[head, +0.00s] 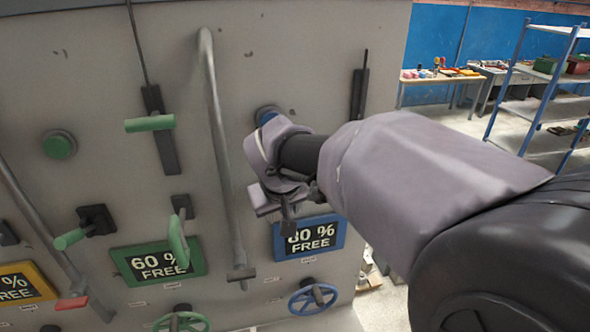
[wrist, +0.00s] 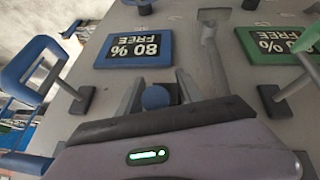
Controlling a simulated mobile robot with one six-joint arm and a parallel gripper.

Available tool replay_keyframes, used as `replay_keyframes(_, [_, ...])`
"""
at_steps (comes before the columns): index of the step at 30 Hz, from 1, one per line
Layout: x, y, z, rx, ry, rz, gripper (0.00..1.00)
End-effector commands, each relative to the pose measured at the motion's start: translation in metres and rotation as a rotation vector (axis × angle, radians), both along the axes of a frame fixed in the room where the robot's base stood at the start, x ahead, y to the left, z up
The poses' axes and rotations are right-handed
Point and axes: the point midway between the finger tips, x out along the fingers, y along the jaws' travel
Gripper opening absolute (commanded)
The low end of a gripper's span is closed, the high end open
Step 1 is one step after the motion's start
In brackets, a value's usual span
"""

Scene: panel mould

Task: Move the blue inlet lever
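In the wrist view a rounded blue knob (wrist: 155,97), which looks like the end of the blue inlet lever, is seen nearly end-on. It lies between the two grey fingers of my gripper (wrist: 160,76). The fingers stand apart, with a narrow gap to the knob on the right; contact on the left is unclear. In the head view my gripper (head: 273,202) is close to the panel, above and left of the blue "80 % FREE" sign (head: 309,236). The lever is hidden there behind my gripper and wrist.
A blue looped handle (wrist: 35,68) stands out at the left in the wrist view. A grey pipe (head: 218,130) runs left of my gripper. A blue handwheel (head: 313,298) is below, a blue button (head: 267,115) above. Green controls (head: 178,240) lie further left.

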Motion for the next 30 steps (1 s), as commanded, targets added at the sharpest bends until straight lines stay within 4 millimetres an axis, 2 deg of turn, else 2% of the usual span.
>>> replay_keyframes(6, [-0.001, 0.0, 0.001, 0.0, 0.0, 0.0, 0.43])
replay_keyframes(10, [-0.008, -0.001, 0.015, 0.001, -0.003, 0.001, 0.43])
replay_keyframes(24, [-0.069, -0.007, 0.124, 0.002, -0.003, 0.001, 0.43])
replay_keyframes(30, [-0.084, -0.009, 0.149, 0.0, -0.001, 0.0, 0.43])
